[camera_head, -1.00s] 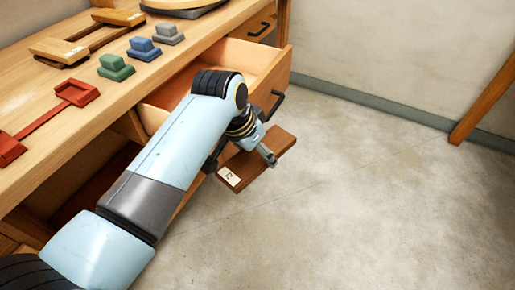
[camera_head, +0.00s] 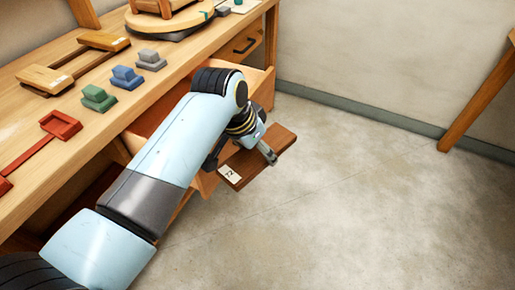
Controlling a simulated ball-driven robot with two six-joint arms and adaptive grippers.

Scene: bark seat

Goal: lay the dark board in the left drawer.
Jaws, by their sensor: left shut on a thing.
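My left gripper (camera_head: 266,152) is shut on the dark board (camera_head: 252,165), a flat reddish-brown plank with a white label at its near left end. It holds the board outside the open drawer (camera_head: 262,84), by the drawer's front. The drawer is pale wood and pulled out of the bench. My left arm covers much of the drawer, so its inside shows only in part. I cannot tell the board's height against the drawer's rim. My right gripper is not in view.
The wooden bench (camera_head: 25,175) carries a red piece (camera_head: 60,125), green (camera_head: 98,98), blue (camera_head: 127,78) and grey (camera_head: 151,60) blocks, and a wooden frame (camera_head: 45,79). A shut drawer (camera_head: 250,43) with a dark handle is farther right. The floor (camera_head: 380,210) at right is clear.

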